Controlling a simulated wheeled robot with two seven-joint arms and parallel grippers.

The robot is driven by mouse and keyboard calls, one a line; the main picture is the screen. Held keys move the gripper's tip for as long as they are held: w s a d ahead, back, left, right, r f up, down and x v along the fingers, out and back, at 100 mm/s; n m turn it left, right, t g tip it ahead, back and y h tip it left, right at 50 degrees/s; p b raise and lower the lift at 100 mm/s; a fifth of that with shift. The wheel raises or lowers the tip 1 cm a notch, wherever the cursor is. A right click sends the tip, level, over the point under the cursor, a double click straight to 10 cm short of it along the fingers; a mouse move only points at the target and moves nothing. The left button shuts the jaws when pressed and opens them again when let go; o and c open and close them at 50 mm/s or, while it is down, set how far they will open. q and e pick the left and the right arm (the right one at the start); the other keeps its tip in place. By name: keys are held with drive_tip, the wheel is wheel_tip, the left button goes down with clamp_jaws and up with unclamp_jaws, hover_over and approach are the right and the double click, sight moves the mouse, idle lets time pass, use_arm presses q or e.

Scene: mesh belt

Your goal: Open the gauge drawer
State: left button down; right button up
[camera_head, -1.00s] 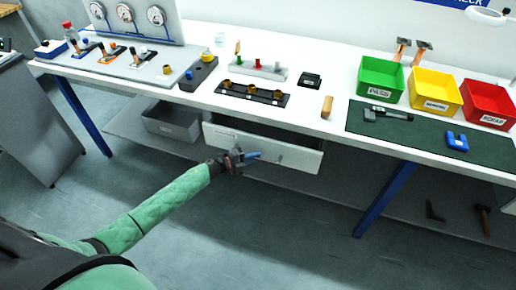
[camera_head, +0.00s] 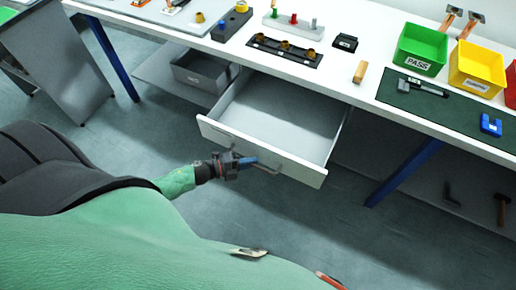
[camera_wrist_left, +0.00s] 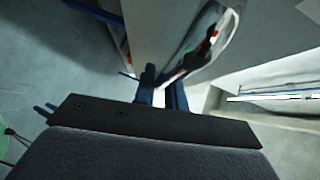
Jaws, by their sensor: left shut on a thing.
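The gauge drawer (camera_head: 306,174) under the bench is pulled well out in the head view; its light grey inside shows and looks empty. A bar handle (camera_head: 280,168) runs along its white front. My left gripper (camera_head: 249,163) is at the handle near the middle of the front, shut on it, with its blue fingers against the panel. In the left wrist view the two fingers (camera_wrist_left: 163,88) point at the drawer front, and the curved, shiny handle (camera_wrist_left: 200,45) runs up from them. The exact grip is partly hidden. My right gripper is not in view.
The white bench top (camera_head: 335,80) above carries a dark fixture strip (camera_head: 283,50), a wooden block (camera_head: 360,72), a green bin (camera_head: 420,50) and a yellow bin (camera_head: 477,68). A grey bin (camera_head: 198,72) sits on the lower shelf left of the drawer. A blue leg (camera_head: 405,172) stands to the right.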

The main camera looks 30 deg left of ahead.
use_arm(q)
drive_tip(key=shift+s, duration=2.15)
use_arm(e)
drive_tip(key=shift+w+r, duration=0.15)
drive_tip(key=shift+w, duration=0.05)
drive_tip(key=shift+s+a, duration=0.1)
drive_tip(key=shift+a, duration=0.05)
use_arm(q)
drive_tip(key=c, duration=1.5)
unclamp_jaws()
drive_tip(key=shift+o, duration=0.2)
drive_tip(key=shift+a, duration=0.1)
drive_tip(key=b+v, duration=0.3)
drive_tip(key=v, duration=0.4)
drive_tip(key=shift+s+a, duration=0.25)
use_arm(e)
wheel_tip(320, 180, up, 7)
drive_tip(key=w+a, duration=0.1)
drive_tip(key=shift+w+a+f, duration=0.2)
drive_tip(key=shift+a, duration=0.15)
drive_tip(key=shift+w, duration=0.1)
